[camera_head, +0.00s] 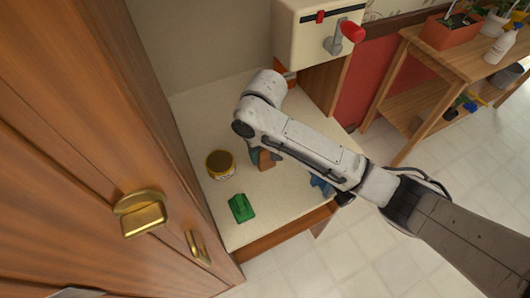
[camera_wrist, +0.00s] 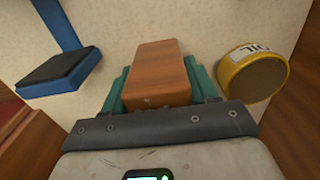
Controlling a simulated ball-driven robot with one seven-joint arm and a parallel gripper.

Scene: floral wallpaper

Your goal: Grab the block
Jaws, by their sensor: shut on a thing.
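The block (camera_wrist: 157,72) is a wooden, orange-brown piece with flat sides. In the wrist view it sits between the two teal fingers of my gripper (camera_wrist: 160,82), which is shut on it. In the head view the block (camera_head: 267,164) shows partly under my arm, beside a teal finger of my gripper (camera_head: 257,157), over the cream tabletop. My arm hides part of both. I cannot tell whether the block touches the tabletop.
A yellow-sided tin (camera_head: 220,165) with a dark top stands left of my gripper. A green object (camera_head: 241,208) lies nearer the front edge. A blue object (camera_head: 320,185) is at the right. A cream machine with a red-knobbed handle (camera_head: 350,31) stands behind; wooden doors border the left.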

